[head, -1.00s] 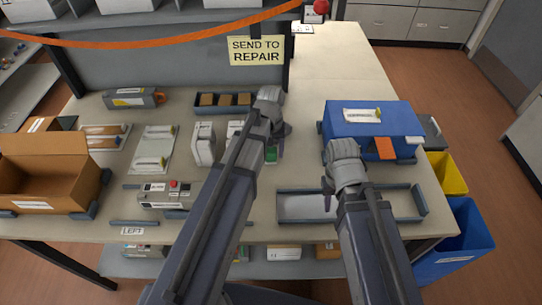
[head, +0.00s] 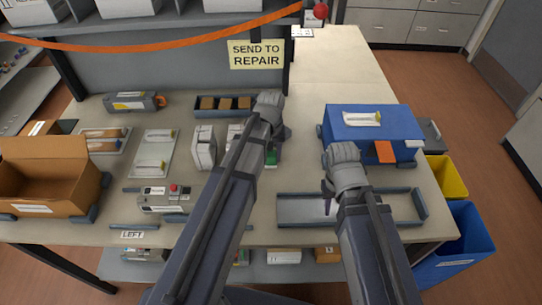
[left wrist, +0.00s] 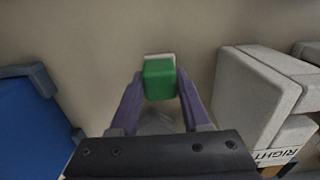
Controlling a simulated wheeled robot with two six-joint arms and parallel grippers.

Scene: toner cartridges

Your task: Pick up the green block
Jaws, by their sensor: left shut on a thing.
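The green block (left wrist: 159,80) sits between the two purple fingers of my left gripper (left wrist: 160,92) in the left wrist view, with a pale piece showing just behind it. The gripper is shut on it. In the head view only a bit of the green block (head: 273,157) shows beside my left gripper (head: 271,150), which hides the rest. I cannot tell whether the block is clear of the table.
The blue box (head: 347,137) stands right of my left gripper, and white cartons (head: 204,147) stand to its left. A shallow grey tray (head: 400,221) lies at the front right. An open cardboard box (head: 40,187) is at far left. The back right table (head: 340,65) is mostly clear.

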